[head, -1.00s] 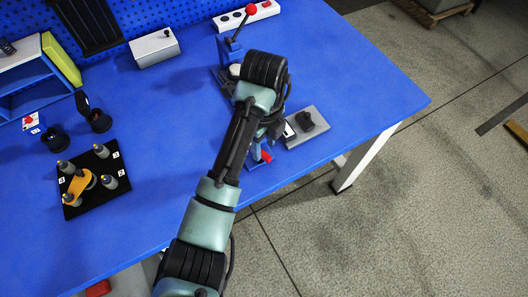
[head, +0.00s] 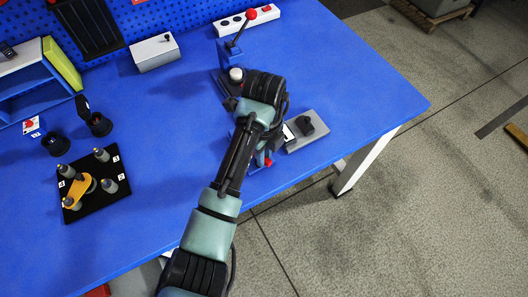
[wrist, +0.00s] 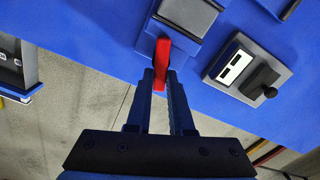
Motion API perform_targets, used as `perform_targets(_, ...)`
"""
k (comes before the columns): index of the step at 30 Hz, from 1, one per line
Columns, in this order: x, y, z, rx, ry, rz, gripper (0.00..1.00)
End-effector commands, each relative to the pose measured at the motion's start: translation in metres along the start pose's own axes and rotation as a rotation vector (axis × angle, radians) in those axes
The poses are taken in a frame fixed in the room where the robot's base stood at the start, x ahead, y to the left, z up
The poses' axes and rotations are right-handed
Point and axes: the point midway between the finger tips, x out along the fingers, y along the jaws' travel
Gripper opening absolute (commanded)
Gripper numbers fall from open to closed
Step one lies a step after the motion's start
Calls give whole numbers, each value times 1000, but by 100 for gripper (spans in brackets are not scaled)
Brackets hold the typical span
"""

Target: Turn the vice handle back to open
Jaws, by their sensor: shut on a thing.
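The red vice handle (wrist: 163,65) stands upright in the picture in the wrist view, in front of the vice (wrist: 188,14), which has a dark grey block and a blue body. My gripper (wrist: 160,78) is shut on the handle, with one finger on each side of it. In the head view a small red part of the handle (head: 268,161) shows beside my wrist near the table's front edge. My arm hides most of the vice there.
A grey plate with a black knob (head: 306,130) lies just right of the vice. A lever with a red ball (head: 251,14) stands behind my wrist. A black board with bottles (head: 92,205) is at the left. The blue table's middle (head: 165,130) is clear.

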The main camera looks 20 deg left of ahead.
Motion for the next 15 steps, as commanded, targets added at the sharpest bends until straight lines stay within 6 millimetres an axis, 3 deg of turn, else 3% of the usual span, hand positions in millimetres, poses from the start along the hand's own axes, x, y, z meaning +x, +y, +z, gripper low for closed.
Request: perform_targets(15, -3, -2, 0, -106, 2, 1, 0)
